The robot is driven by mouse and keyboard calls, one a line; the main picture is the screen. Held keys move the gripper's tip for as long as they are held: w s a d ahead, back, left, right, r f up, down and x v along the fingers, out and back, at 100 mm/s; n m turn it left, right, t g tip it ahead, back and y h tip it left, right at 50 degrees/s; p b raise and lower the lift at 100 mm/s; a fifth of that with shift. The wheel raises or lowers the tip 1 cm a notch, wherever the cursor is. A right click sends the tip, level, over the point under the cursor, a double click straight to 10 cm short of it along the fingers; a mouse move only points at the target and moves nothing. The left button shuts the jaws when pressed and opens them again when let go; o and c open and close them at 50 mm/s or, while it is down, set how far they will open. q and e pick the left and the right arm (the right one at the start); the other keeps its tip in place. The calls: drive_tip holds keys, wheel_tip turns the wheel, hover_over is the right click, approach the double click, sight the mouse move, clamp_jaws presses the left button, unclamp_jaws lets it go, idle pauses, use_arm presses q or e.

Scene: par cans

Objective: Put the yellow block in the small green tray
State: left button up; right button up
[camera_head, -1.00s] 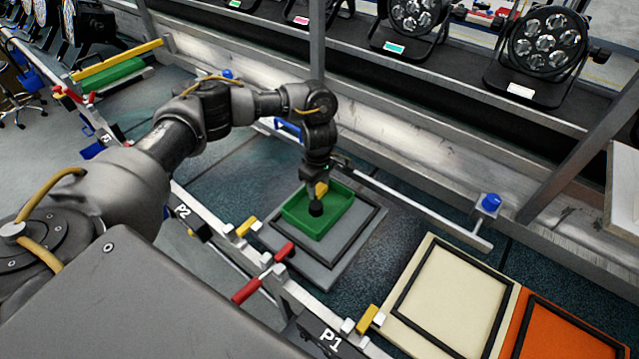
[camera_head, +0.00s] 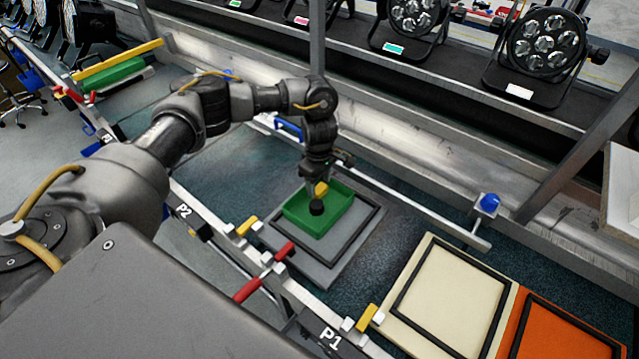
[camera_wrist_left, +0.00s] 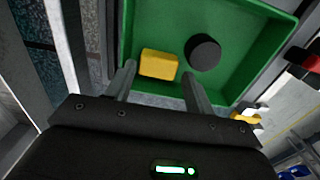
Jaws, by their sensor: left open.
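The small green tray (camera_head: 336,221) sits on a grey framed plate in the head view. The yellow block (camera_head: 321,188) is inside the tray, near its far side, just under my left gripper (camera_head: 318,182). In the left wrist view the yellow block (camera_wrist_left: 159,64) lies on the floor of the green tray (camera_wrist_left: 235,85), ahead of and between the two fingers of my left gripper (camera_wrist_left: 157,80). The fingers are apart, and whether they touch the block I cannot tell. My right gripper is not in view.
A black round object (camera_head: 316,208) stands in the tray beside the block; it also shows in the wrist view (camera_wrist_left: 203,52). A cream framed board (camera_head: 450,290) and an orange one (camera_head: 555,335) lie to the right. A rail with a blue knob (camera_head: 490,202) runs behind.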

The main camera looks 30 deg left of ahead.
sight(319, 189)
use_arm(q)
wheel_tip(319, 189, up, 11)
drive_tip(key=p, duration=0.6)
drive_tip(key=shift+f+p, duration=0.2)
drive_tip(key=shift+p, duration=0.1)
